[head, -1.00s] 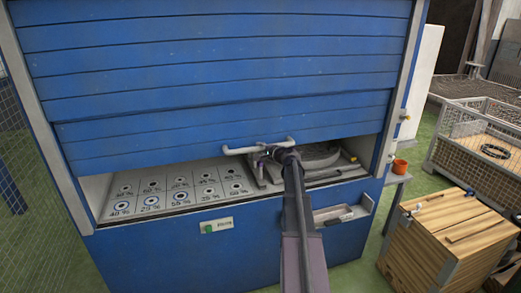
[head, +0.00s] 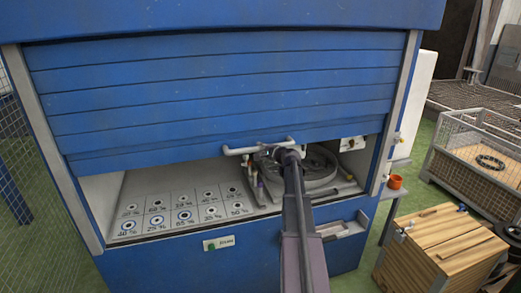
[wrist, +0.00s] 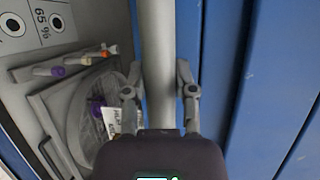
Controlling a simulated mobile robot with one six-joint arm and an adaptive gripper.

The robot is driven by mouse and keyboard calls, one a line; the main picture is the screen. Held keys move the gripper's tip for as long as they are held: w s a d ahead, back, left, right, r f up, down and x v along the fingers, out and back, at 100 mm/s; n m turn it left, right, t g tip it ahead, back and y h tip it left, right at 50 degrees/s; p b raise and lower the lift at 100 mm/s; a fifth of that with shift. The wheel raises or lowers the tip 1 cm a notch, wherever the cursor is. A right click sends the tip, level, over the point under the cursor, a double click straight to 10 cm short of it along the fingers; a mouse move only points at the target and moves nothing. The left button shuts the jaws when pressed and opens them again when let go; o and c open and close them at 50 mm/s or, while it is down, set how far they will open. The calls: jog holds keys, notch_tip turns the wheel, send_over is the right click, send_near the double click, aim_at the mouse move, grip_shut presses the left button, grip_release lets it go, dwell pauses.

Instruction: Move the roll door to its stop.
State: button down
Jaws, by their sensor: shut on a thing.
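The blue slatted roll door (head: 220,100) is partly raised in the head view, with an open gap below its lower edge. A pale grey bar handle (head: 237,151) runs along that lower edge. My gripper (head: 279,147) is at the right part of the handle. In the wrist view the handle (wrist: 157,40) passes between the two fingers of my gripper (wrist: 160,88), which is shut on it. The door's upper end is hidden behind the blue housing (head: 220,18).
Inside the cabinet are a panel of marked percentage circles (head: 180,215) and a round turntable (head: 318,170). An orange cup (head: 396,182) is on a side ledge at right. A wooden crate (head: 440,245) and a mesh bin (head: 475,150) stand farther right.

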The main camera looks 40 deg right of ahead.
jog(key=shift+r+p, duration=0.75)
jog(key=shift+r, duration=0.45)
jog(key=shift+c, duration=2)
grip_release()
jog(key=shift+f, duration=0.1)
jog(key=shift+f, duration=0.15)
notch_tip(320, 180, down, 30)
jog(key=b, duration=3)
jog(key=shift+s, duration=0.1)
jog(key=s+r+p, duration=0.2)
jog(key=s+r, duration=0.1)
jog(key=s, duration=1.2)
jog(key=shift+s+d+p, duration=0.15)
jog(key=shift+d+p, duration=0.15)
jog(key=shift+d, duration=0.1)
